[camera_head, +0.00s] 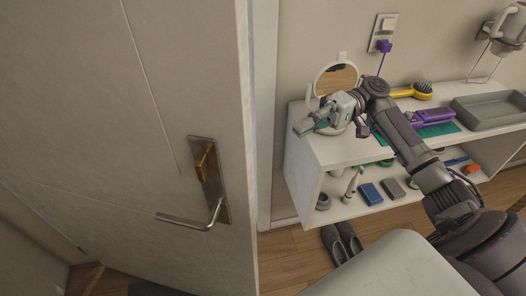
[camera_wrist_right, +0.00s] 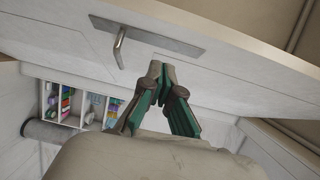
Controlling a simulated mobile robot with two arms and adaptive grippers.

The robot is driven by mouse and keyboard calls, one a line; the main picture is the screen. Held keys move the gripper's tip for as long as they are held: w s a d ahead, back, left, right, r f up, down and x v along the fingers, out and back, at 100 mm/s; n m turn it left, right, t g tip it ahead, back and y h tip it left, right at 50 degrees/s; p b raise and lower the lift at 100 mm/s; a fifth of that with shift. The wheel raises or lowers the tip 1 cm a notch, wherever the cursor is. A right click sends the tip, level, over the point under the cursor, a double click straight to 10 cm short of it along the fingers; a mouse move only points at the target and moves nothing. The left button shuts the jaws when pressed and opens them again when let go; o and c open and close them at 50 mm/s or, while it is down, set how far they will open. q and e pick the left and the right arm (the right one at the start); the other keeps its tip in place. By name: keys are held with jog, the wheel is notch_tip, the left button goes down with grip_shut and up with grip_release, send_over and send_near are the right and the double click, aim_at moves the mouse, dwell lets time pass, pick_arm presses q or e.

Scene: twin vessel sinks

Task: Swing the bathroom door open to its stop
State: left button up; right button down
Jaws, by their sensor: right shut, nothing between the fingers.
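The pale bathroom door (camera_head: 130,130) fills the left of the head view, with its free edge toward the right. A metal lever handle (camera_head: 195,220) sits on a dark backplate (camera_head: 208,180) with a brass piece above the lever. In the right wrist view the lever (camera_wrist_right: 119,48) and backplate (camera_wrist_right: 150,36) show beyond the fingertips. My right gripper (camera_head: 302,127) is shut and empty, to the right of the door edge and above the shelf unit, apart from the handle. Its green-padded fingers also show in the right wrist view (camera_wrist_right: 162,72). My left gripper is not in view.
A white shelf unit (camera_head: 305,165) stands right of the door, holding a round mirror (camera_head: 336,80), a yellow brush (camera_head: 415,91), a purple device (camera_head: 432,117) and a grey tray (camera_head: 490,108). Dark slippers (camera_head: 342,243) lie on the wooden floor (camera_head: 285,262) before it.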

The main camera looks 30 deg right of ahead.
jog(key=s+a+p, duration=0.1)
jog(key=a+p, duration=0.2)
jog(key=a, duration=0.3)
jog(key=s+a+r+p, duration=0.1)
jog(key=s+a+p, duration=0.1)
jog(key=a, duration=0.4)
jog(key=shift+s+p, duration=0.15)
jog(key=shift+p, duration=0.45)
jog(key=shift+a, duration=0.1)
